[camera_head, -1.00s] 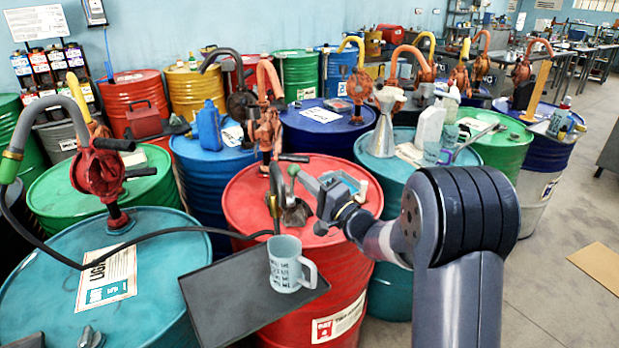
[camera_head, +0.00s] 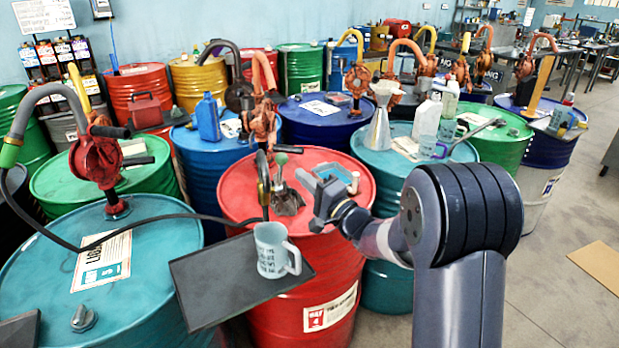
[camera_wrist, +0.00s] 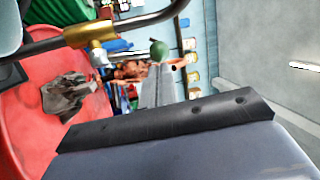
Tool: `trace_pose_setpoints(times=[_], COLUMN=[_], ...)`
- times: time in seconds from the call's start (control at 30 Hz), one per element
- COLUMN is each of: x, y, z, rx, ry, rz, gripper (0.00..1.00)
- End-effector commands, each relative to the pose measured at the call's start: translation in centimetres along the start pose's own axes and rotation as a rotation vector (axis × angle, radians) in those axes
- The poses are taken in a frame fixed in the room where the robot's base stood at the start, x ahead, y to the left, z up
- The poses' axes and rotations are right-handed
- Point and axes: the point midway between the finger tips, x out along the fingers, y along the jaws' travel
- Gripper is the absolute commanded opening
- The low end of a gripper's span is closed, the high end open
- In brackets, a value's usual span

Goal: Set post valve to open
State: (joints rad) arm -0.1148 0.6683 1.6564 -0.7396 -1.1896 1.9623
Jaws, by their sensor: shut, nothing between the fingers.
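The post valve is a brass fitting (camera_wrist: 90,34) on a dark bent pipe in the wrist view. Its lever ends in a green ball knob (camera_wrist: 158,50). In the head view the green knob (camera_head: 281,158) stands up above the red drum (camera_head: 235,200), beside the bent pipe (camera_head: 263,180). My gripper (camera_head: 318,190) is shut and empty, to the right of the knob and apart from it. In the wrist view a dark finger (camera_wrist: 170,122) crosses the lower part, clear of the knob.
A pale mug (camera_head: 270,252) stands on a dark tray (camera_head: 205,290) below the pipe. A crumpled grey rag (camera_head: 288,202) lies on the red drum. Drums with pumps, a metal funnel (camera_head: 379,130) and bottles crowd around. Open floor lies at right.

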Motion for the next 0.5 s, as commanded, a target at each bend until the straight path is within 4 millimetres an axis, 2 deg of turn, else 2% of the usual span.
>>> trace_pose_setpoints(times=[0.1, 0.5], x=[-2.2, -8.8], y=[0.3, 0.4], z=[-0.2, -0.2], rx=[-0.001, -0.001], ry=[0.003, 0.003], rz=[0.002, 0.004], gripper=[0.00, 0.00])
